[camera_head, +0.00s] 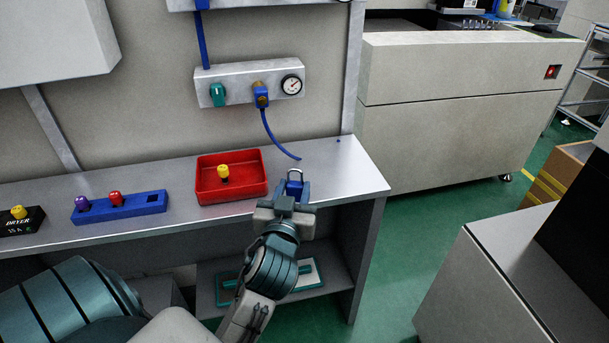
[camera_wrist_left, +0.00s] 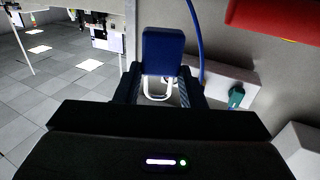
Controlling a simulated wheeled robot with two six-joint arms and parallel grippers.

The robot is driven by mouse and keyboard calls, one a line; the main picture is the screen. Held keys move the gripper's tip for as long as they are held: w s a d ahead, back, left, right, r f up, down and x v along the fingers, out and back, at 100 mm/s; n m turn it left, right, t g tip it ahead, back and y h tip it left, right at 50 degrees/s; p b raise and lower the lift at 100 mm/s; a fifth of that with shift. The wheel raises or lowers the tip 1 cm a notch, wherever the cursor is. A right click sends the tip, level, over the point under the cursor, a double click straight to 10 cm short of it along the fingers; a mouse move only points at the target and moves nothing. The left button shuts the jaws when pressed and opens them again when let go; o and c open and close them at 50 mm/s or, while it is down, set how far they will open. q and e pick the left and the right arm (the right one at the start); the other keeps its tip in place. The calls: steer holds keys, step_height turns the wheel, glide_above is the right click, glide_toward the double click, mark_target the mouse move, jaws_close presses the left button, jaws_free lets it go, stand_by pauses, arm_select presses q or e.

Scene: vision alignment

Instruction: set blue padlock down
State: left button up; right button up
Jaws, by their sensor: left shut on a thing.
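The blue padlock (camera_head: 295,187) with its silver shackle pointing up is in my left gripper (camera_head: 288,203), near the right end of the grey shelf (camera_head: 345,172) in the head view. In the left wrist view the blue padlock body (camera_wrist_left: 162,50) sits between the fingers of my left gripper (camera_wrist_left: 158,88), with the pale shackle loop beside it. The gripper is shut on the padlock. Whether the padlock touches the shelf cannot be told. My right gripper is not in view.
A red tray (camera_head: 232,192) with a yellow knob stands left of the padlock. A blue block (camera_head: 150,205) with purple and red knobs lies farther left, then a black block (camera_head: 22,224). A blue hose (camera_head: 273,135) hangs from the wall panel above. The shelf's right end is clear.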

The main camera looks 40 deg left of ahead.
arm_select(q)
steer(key=x, duration=0.7)
steer(key=d+f+p+x, duration=0.1)
steer(key=x, duration=0.3)
steer(key=shift+w+a, duration=0.15)
steer(key=shift+w, duration=0.4)
steer(key=shift+f, duration=0.2)
step_height(320, 180, down, 3)
steer(key=shift+f, duration=0.1)
steer(key=o, duration=1)
steer(key=shift+o, duration=0.2)
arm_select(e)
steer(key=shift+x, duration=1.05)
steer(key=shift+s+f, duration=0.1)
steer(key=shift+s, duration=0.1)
